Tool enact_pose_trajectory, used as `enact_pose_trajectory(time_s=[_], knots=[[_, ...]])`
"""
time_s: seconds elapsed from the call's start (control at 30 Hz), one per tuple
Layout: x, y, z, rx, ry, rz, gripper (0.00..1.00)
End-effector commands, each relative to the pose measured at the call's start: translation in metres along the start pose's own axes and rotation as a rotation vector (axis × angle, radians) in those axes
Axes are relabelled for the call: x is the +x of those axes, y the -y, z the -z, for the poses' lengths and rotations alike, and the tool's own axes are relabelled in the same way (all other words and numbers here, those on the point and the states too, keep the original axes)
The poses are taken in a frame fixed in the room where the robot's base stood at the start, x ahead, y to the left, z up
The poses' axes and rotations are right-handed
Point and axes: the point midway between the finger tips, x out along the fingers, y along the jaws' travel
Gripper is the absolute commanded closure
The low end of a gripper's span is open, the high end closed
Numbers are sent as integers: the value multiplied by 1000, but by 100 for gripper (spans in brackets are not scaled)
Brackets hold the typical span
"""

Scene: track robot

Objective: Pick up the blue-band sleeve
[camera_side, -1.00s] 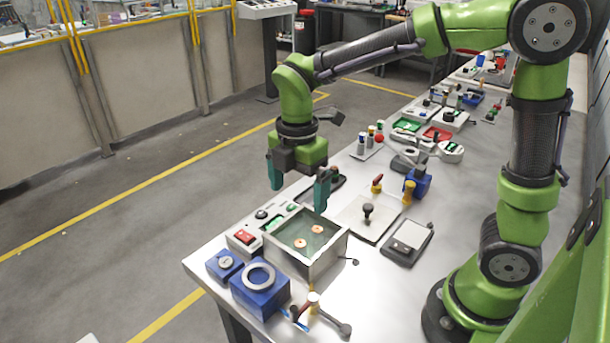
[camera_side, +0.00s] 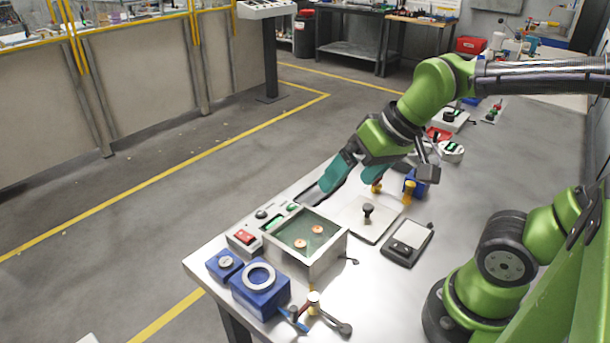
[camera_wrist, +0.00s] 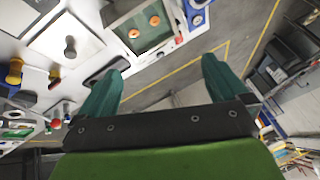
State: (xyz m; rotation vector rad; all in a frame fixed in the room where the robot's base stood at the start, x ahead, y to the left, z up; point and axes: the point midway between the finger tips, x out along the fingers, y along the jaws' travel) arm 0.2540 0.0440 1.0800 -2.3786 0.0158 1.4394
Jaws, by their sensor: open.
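My gripper (camera_side: 350,180) is open, with its teal fingers apart and tilted over the far left edge of the table. It also shows in the wrist view (camera_wrist: 163,66), where nothing is between the fingers. I cannot make out the blue-band sleeve for sure in either view now. In the side view, the spot where a small stand with colour-topped posts showed earlier is behind my gripper and wrist. In the wrist view, small coloured parts lie at the left edge, too small to tell apart.
An open box with orange discs (camera_side: 317,263), blue blocks (camera_side: 262,292), a plate with a black knob (camera_side: 351,228) and a black scale (camera_side: 397,257) stand on the near table. A yellow-handled blue fixture (camera_side: 410,191) is right of my gripper.

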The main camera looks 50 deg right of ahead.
Motion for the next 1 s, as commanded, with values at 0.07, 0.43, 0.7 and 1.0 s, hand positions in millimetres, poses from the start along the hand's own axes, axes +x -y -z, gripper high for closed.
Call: enact_pose_trajectory(time_s=[0.07, 0.43, 0.7, 1.0], knots=[[-10, -5, -6, 57, -56, 20, 0], [-23, -10, -6, 72, -118, 34, 44], [-23, -9, -6, 70, -117, 34, 56], [2, -4, -1, 82, 5, 9, 56]])
